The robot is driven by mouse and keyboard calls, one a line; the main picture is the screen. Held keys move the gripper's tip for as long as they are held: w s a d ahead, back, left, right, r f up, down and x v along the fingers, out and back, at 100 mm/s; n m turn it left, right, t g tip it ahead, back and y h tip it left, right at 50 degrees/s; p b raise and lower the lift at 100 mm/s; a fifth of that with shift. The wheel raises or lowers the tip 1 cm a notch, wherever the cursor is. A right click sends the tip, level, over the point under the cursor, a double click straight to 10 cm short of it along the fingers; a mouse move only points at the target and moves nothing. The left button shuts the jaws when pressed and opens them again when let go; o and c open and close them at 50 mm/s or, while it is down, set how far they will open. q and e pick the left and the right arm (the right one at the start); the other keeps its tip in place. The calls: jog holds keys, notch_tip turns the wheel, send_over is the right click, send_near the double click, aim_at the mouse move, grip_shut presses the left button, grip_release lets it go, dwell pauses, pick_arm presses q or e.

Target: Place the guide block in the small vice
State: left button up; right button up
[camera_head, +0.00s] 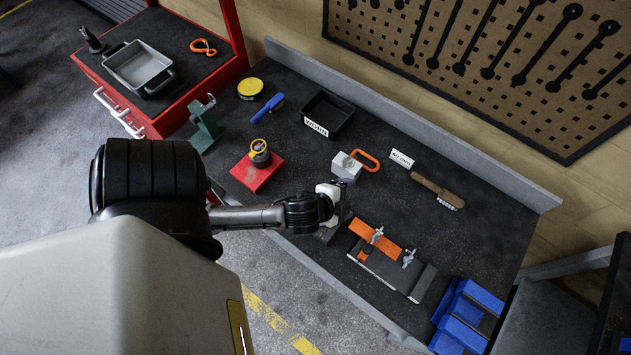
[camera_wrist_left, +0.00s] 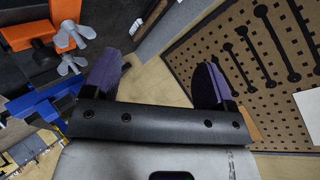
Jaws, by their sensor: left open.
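My left gripper (camera_head: 340,207) is above the bench, left of an orange bar with wing nuts (camera_head: 375,237) on a dark plate. In the left wrist view its purple-tipped fingers (camera_wrist_left: 157,78) are apart, with nothing between them. A small pale block (camera_head: 345,166) stands on the bench behind the gripper; it may be the guide block, but I cannot be sure. A small green vice-like tool (camera_head: 205,122) stands at the bench's left end. A larger blue vice-like tool (camera_head: 466,316) stands at the front right and also shows in the left wrist view (camera_wrist_left: 42,108). My right gripper is not in view.
An orange loop (camera_head: 366,160) is at the pale block. A red block (camera_head: 257,172) with a round gauge-like item, a black tray (camera_head: 328,117), a yellow tin (camera_head: 250,88) and a wooden-handled brush (camera_head: 437,191) occupy the bench. A pegboard (camera_head: 480,60) hangs behind. Bench between brush and orange bar is clear.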

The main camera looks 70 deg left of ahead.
pick_arm(q)
jog(key=shift+o, duration=0.4)
jog(key=s+d+f+n+g+h, duration=0.1)
jog(key=s+d+n+g+h, duration=0.2)
jog(key=s+d+n+g, duration=0.2)
jog(key=s+d+g, duration=0.1)
jog(key=s+d, duration=0.2)
jog(key=s, duration=0.2)
jog(key=shift+d+f+h, duration=0.15)
jog(key=shift+f+h, duration=0.15)
jog(key=shift+f, duration=0.1)
jog(key=shift+s+d+g, duration=0.2)
jog(key=shift+s+g, duration=0.1)
jog(key=shift+s, duration=0.05)
